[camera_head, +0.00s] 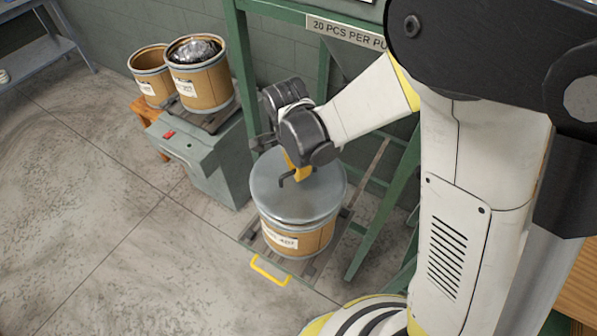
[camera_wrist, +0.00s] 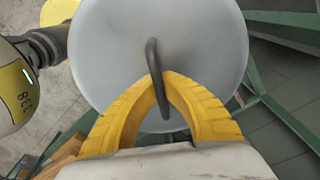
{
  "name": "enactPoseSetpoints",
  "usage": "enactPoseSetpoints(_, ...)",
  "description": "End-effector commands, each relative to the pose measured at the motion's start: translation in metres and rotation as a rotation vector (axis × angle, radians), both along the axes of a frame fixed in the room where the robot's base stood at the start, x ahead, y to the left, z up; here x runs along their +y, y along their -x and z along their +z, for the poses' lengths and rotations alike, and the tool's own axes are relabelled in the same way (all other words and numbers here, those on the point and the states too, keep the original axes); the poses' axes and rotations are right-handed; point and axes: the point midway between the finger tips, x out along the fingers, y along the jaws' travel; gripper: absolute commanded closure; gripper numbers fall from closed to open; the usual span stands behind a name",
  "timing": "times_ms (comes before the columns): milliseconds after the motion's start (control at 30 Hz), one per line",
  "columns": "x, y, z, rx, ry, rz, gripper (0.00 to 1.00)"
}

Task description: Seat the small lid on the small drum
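A round grey lid (camera_head: 265,182) with a dark bent handle (camera_head: 284,181) covers the top of a tan drum (camera_head: 306,239). The drum stands upright, with a grey band and a white label. The lid looks level and centred; I cannot tell whether its rim touches the drum all round. My gripper (camera_head: 299,176) points down at the lid's middle. In the wrist view, the yellow fingers (camera_wrist: 166,77) close together at the handle (camera_wrist: 153,55), with the lid (camera_wrist: 105,60) filling the view behind. The drum's mouth is hidden.
The drum stands on a slatted pallet (camera_head: 316,261) with a yellow handle (camera_head: 269,272), inside a green frame (camera_head: 377,212). To the left, a drum of shiny metal (camera_head: 205,87) stands on a grey machine (camera_head: 213,160), beside an open drum (camera_head: 152,92). The left floor is clear.

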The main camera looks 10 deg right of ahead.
Motion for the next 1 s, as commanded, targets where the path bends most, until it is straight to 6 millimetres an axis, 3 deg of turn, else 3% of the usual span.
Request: enactPoseSetpoints(1000,0.000,0.000,-0.010,0.002,-0.005,0.000,1.00)
